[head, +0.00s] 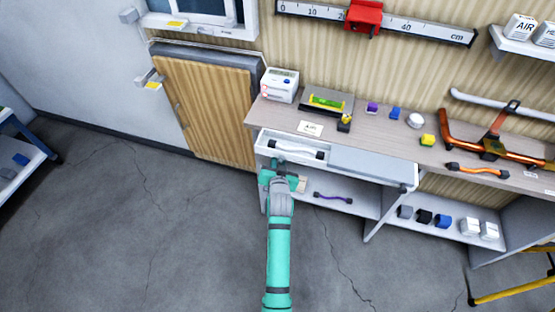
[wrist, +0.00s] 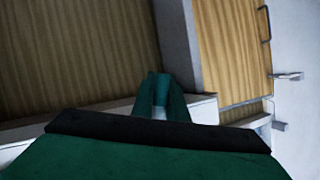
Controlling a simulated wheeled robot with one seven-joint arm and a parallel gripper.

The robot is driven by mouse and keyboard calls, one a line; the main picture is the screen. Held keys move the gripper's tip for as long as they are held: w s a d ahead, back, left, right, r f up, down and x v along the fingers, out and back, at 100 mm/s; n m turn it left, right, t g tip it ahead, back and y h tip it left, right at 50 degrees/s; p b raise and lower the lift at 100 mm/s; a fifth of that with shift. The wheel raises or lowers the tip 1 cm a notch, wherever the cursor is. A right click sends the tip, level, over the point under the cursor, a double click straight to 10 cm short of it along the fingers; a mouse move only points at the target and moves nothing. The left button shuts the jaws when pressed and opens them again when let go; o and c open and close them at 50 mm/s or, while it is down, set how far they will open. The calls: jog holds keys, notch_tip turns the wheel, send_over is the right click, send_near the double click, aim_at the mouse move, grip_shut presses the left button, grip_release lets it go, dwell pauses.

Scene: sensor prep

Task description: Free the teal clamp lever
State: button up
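I cannot make out a teal clamp lever in either view. My gripper (head: 277,166) is at the left front of the open white drawer (head: 262,143) under the bench. In the wrist view my two dark green fingers (wrist: 161,95) are close together at a pale edge, with a small light patch between them. Whether they grip that edge is unclear. A white bar-shaped handle with dark ends (head: 296,150) lies in the drawer. An orange frame (head: 490,150) stands on the bench at the right, with an orange handle with dark ends (head: 476,170) in front of it.
The bench (head: 385,140) carries a white device (head: 280,85), a dark tray with a green block (head: 327,102) and small coloured blocks. A purple handle (head: 333,197) and several blocks lie on the shelf below. A wooden door (head: 205,110) is at the left. Open floor lies in front.

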grip_shut()
jog(key=shift+s+d+f+n+g+h, duration=0.15)
jog(key=shift+d+n+g+h, duration=0.1)
jog(key=shift+d+n+h, duration=0.25)
jog(key=shift+s+d+f+n+g+h, duration=0.1)
jog(key=shift+d+n+g+h, duration=0.25)
jog(key=shift+n, duration=0.35)
jog(key=shift+a, duration=0.15)
jog(key=shift+o, duration=1.8)
grip_release()
jog(key=shift+r, duration=0.1)
jog(key=v, duration=1)
jog(key=shift+s, duration=0.4)
